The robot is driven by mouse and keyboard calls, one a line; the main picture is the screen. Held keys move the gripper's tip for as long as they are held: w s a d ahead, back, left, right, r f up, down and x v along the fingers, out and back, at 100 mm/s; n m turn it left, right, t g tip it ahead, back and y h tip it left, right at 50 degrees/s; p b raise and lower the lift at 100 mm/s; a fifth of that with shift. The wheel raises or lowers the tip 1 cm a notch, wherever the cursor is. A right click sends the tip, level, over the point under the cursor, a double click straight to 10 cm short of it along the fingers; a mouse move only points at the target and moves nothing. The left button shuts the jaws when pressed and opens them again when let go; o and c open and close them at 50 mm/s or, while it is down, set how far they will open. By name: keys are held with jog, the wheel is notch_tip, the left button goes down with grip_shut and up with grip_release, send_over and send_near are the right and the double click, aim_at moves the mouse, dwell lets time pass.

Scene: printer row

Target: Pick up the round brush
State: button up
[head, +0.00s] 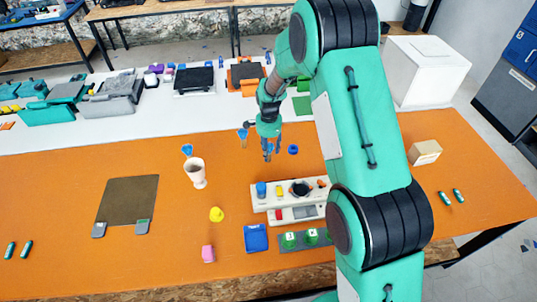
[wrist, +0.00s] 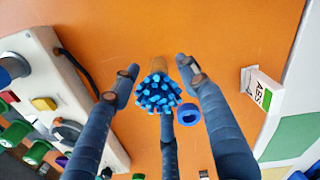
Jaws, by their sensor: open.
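The round brush (wrist: 158,92) shows in the wrist view as a ball of blue bristles with a tan handle behind it. It appears between my fingers in that picture, with no clear contact. In the head view, a small upright blue-topped item (head: 243,133) with a thin brownish stem appears to be this brush, left of my gripper (head: 268,152). My gripper is open and empty above the orange table. Its fingers spread on both sides of the brush in the wrist view (wrist: 158,72).
A blue ring (head: 292,149) lies just right of my gripper. A white control panel (head: 256,205) stands in front. A white cup (head: 196,172), yellow piece (head: 217,214) and pink piece (head: 208,254) are to the left. A box labelled ABS (wrist: 262,90) sits right in the wrist view.

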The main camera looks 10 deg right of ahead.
jog(key=shift+s+a+f+b, duration=0.1)
jog(key=shift+f+b, duration=0.3)
jog(key=shift+f, duration=1.5)
jog(key=c, duration=1.1)
